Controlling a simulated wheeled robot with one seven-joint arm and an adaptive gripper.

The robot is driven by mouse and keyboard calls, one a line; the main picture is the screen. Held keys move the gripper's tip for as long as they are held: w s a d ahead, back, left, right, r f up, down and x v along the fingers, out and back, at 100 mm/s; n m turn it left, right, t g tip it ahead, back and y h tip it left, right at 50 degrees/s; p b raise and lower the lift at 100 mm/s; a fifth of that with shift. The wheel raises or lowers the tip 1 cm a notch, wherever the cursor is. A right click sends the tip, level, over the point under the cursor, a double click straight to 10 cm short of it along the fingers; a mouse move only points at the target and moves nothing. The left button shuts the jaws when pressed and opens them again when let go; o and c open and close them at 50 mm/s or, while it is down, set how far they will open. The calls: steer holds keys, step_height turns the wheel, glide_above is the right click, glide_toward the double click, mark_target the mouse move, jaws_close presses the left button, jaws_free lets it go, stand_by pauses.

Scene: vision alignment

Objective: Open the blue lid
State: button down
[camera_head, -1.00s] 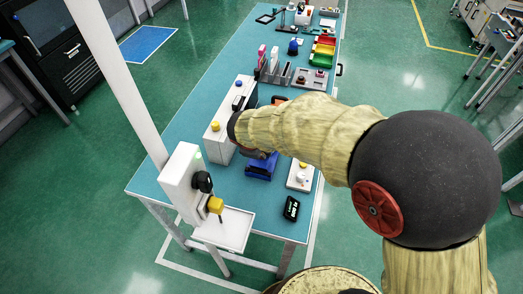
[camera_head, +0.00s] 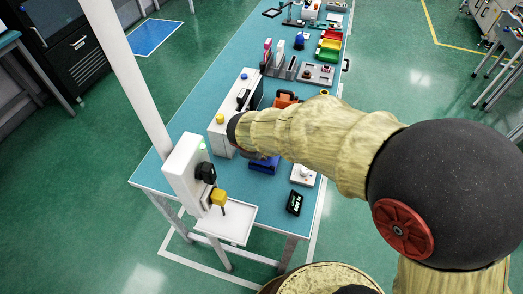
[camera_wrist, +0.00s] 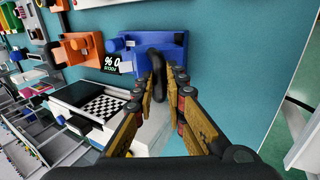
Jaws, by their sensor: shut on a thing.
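The blue lid (camera_wrist: 140,47) shows in the wrist view as a blue block at top centre, with a curved black handle (camera_wrist: 158,62) at its near side. My gripper (camera_wrist: 166,84) has its fingers on either side of that handle and is shut on it; the exact contact is hard to see. In the head view the blue piece (camera_head: 263,166) lies on the bench, partly hidden by my arm. My gripper's fingers are hidden there behind the arm. Whether the lid is raised cannot be told.
An orange device (camera_wrist: 76,50) and a black display (camera_wrist: 113,62) are left of the blue block. A white box with a checkered panel (camera_wrist: 103,106) is nearby. In the head view, a white machine (camera_head: 186,178) stands at the bench's near-left corner. A black display (camera_head: 294,203) lies near the front edge.

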steer(key=c, duration=2.2)
jaws_free()
steer(key=shift+s+f, duration=0.2)
steer(key=shift+f, duration=0.4)
steer(key=shift+o, duration=0.7)
steer(key=shift+w, duration=0.15)
steer(key=shift+o, duration=1.3)
steer(key=shift+w+r, duration=0.1)
steer(key=shift+r, duration=0.2)
steer(key=shift+r, duration=0.15)
steer(key=v, duration=1.1)
steer(key=shift+s+r, duration=0.25)
steer(key=shift+r, duration=0.05)
steer(key=shift+a+r, duration=0.15)
step_height(320, 180, up, 10)
steer(key=p, duration=0.7)
steer(key=shift+p, duration=0.35)
